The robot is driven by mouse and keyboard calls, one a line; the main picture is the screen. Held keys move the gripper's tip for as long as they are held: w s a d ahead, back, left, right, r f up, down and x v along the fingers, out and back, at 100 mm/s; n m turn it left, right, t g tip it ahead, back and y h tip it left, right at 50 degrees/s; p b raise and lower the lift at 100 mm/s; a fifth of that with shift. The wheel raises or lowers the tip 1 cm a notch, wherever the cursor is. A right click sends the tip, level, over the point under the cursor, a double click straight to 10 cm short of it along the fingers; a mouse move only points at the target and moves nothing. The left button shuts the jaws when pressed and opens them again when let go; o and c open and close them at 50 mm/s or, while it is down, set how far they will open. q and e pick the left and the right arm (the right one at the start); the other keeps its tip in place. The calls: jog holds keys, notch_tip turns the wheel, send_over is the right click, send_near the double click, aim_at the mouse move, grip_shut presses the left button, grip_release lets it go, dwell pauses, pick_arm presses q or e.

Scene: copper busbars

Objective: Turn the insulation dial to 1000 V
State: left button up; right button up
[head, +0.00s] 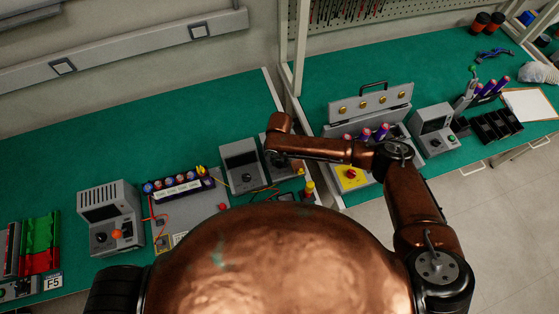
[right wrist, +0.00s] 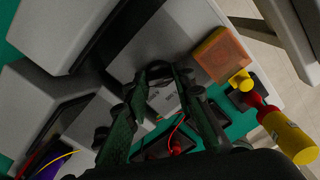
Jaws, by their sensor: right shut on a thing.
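My right gripper (head: 278,160) reaches down onto a grey instrument (head: 291,170) right of the grey meter with a dark screen (head: 241,156). In the right wrist view its dark green fingers (right wrist: 168,78) point at the instrument's pale face (right wrist: 163,98) and are close together at the tips. They are shut on a small part there, which appears to be the insulation dial. The dial and its markings are mostly hidden by the fingers, so its setting cannot be read. My left gripper is not in view.
Red leads lie near the fingers. A grey power unit (head: 110,218) stands left on the green bench. An open grey case (head: 371,104) is to the right.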

grip_shut()
